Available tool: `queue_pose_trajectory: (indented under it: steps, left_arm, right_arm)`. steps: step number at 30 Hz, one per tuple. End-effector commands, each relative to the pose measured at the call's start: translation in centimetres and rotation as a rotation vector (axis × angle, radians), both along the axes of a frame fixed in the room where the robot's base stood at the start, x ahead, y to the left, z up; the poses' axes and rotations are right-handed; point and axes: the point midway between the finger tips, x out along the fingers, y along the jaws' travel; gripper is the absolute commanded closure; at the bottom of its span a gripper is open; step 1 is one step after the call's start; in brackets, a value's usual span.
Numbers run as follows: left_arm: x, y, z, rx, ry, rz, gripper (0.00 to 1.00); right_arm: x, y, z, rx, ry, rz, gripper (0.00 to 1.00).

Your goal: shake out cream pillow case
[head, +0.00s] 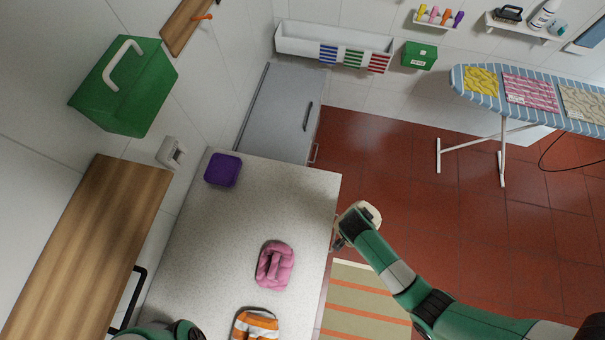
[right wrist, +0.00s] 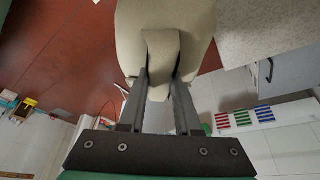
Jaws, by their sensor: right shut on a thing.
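The cream pillow case (head: 369,212) hangs in my right gripper, just past the right edge of the pale stone counter (head: 212,235), over the floor. In the right wrist view the cream cloth (right wrist: 165,20) fills the top middle, with a fold pinched between the two fingers. My right gripper (right wrist: 161,85) is shut on that fold. In the head view the arm partly hides the cloth. Only a green and black part of my left arm shows at the bottom left; its fingers are out of view.
A pink folded cloth (head: 275,265), an orange-striped cloth (head: 256,325) and a purple item (head: 223,170) lie on the counter. A striped rug (head: 365,300) lies on the red tiled floor. An ironing board (head: 535,94) with several cloths stands at the upper right. Open floor lies between.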

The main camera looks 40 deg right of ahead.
Motion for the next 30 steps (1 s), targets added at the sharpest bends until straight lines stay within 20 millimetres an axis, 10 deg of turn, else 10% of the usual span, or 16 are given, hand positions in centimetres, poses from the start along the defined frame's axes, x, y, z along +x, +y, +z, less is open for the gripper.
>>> queue_pose_trajectory:
  steps: [8, 21, 30]
  left_arm:
    - [0.0, 0.0, 0.0, 0.0, 0.0, 0.0, 0.5]
    - [0.0, 0.0, 0.0, 0.0, 0.0, 0.0, 0.5]
    - [0.0, 0.0, 0.0, 0.0, 0.0, 0.0, 0.5]
  right_arm:
    - [0.2, 0.0, -4.5, 0.0, -0.007, 0.0, 1.0]
    - [0.3, 0.0, 10.2, 0.0, -0.013, 0.0, 1.0]
    - [0.1, 0.0, 10.4, 0.0, -0.002, 0.0, 1.0]
